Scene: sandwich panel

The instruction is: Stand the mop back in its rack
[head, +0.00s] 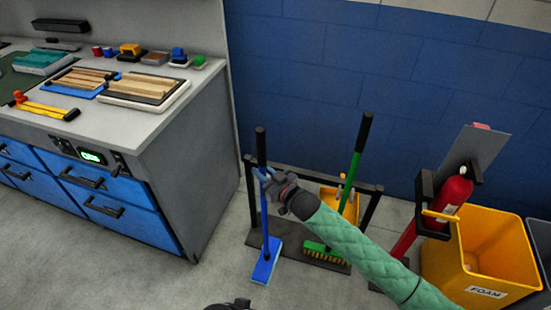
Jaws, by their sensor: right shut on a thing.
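The mop has a blue pole (265,212), a black grip at its top and a flat blue head (267,262). It is close to upright at the left end of the dark rack (316,176). My right gripper (265,174) is shut on the upper part of the mop's pole. The mop's head is low, over the front left edge of the rack's base plate; I cannot tell whether it touches. Whether the pole sits in a rack holder is hidden by the gripper.
A green broom (355,160) and a yellow dustpan (340,203) are at the rack's right part. A red extinguisher (453,199) and a yellow bin (493,247) stand further right. A workbench (190,140) with blue drawers is on the left. Grey floor in front is mostly clear.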

